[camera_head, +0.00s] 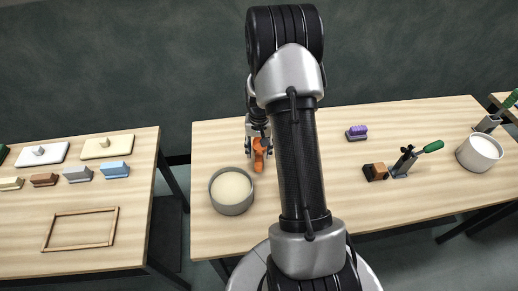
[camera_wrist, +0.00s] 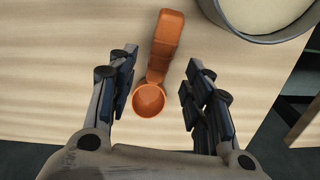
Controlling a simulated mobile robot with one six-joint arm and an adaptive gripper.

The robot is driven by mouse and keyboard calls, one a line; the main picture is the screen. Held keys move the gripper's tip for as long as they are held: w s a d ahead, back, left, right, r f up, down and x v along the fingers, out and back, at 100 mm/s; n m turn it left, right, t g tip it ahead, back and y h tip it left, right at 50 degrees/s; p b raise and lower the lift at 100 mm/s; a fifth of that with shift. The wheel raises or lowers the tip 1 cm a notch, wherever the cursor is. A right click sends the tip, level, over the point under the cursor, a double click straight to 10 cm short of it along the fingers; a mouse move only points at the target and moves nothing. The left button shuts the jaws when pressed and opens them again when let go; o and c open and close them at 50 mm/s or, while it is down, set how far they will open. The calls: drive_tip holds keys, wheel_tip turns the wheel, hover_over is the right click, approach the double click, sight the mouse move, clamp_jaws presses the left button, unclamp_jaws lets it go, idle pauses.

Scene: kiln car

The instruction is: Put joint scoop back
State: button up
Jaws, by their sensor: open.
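The joint scoop is an orange scoop (camera_wrist: 163,50) with a round cup end, lying on the light wooden table. In the wrist view its handle points up and its cup lies between my gripper's fingers. My gripper (camera_wrist: 158,98) is open, with one finger on each side of the scoop and a gap on both sides. In the head view the orange scoop (camera_head: 259,155) shows just below my gripper (camera_head: 257,143), partly covered by it. I cannot tell the height of the fingers over the table.
A round grey tub (camera_head: 231,207) of pale powder stands close to the scoop and also shows in the wrist view (camera_wrist: 228,22). To the right are a purple-topped block (camera_head: 357,132), a green-handled tool (camera_head: 404,163) and a white-filled pot (camera_head: 479,152). A left table (camera_head: 129,243) holds several blocks.

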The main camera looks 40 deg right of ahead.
drive_tip(key=shift+r+p, duration=0.8)
drive_tip(key=shift+r, duration=0.5)
wheel_tip(320, 180, up, 12)
idle(0.3)
